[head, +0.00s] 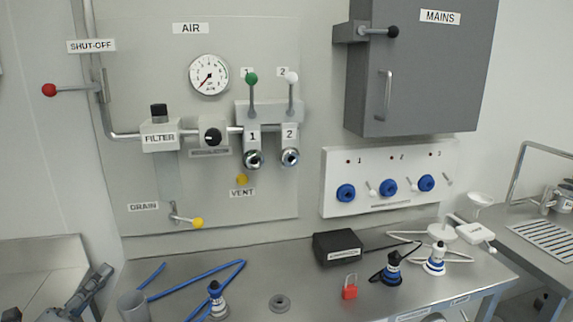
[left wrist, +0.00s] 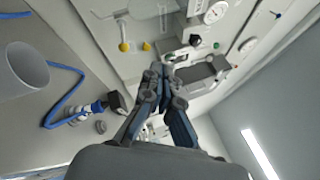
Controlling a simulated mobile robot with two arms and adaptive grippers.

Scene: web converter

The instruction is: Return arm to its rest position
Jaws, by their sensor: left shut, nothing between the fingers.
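My left gripper (head: 104,273) is at the lower left of the head view, beside the bench's left end and clear of the wall panel. In the left wrist view its fingers (left wrist: 160,72) are together with nothing between them. No gripper of my right arm shows in either view.
A steel bench (head: 262,275) holds a grey cup (head: 133,306), a blue hose (head: 200,280), a black box (head: 338,248), a red padlock (head: 350,287) and blue-and-white plugs. Behind it stand the air panel (head: 150,80), MAINS cabinet (head: 430,80) and socket panel (head: 335,190).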

